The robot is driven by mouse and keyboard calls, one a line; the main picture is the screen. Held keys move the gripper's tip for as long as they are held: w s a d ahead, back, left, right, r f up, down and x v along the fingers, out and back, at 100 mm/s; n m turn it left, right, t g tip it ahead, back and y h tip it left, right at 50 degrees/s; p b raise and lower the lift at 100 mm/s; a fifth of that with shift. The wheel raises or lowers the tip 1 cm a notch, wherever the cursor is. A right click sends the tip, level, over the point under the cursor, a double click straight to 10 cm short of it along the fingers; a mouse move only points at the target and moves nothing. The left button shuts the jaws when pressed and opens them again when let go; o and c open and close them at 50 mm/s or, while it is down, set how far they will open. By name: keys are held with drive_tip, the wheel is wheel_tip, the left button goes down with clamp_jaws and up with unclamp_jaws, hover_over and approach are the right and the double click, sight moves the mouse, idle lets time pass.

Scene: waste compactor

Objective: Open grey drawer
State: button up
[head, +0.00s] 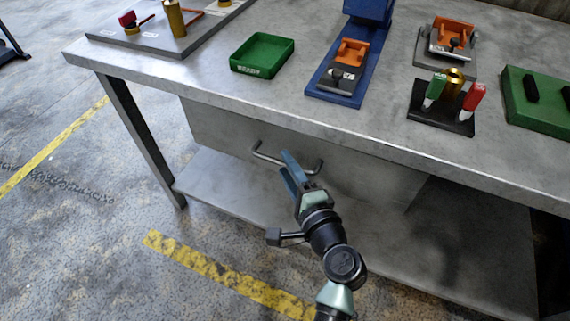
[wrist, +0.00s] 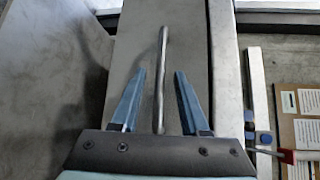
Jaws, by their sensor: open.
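The grey drawer (head: 225,130) hangs under the workbench top, and its front looks flush with the bench. Its bent metal bar handle (head: 262,155) runs across the front. My gripper (head: 288,166) is at the handle, in front of its middle, and covers part of it. In the wrist view the handle (wrist: 162,75) stands upright between the two blue fingers of my gripper (wrist: 158,88), with a gap on each side. The fingers are open and hold nothing. The drawer front (wrist: 190,60) fills the space behind the handle.
The grey bench top (head: 210,85) carries a green tray (head: 262,72), a blue fixture (head: 333,95), a black marker holder (head: 440,122) and a green block (head: 540,118). A lower shelf (head: 235,205) lies beneath the drawer. The floor in front is clear, with yellow lines (head: 220,275).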

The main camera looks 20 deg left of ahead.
drive_tip(key=shift+x, duration=0.85)
clamp_jaws()
idle(0.8)
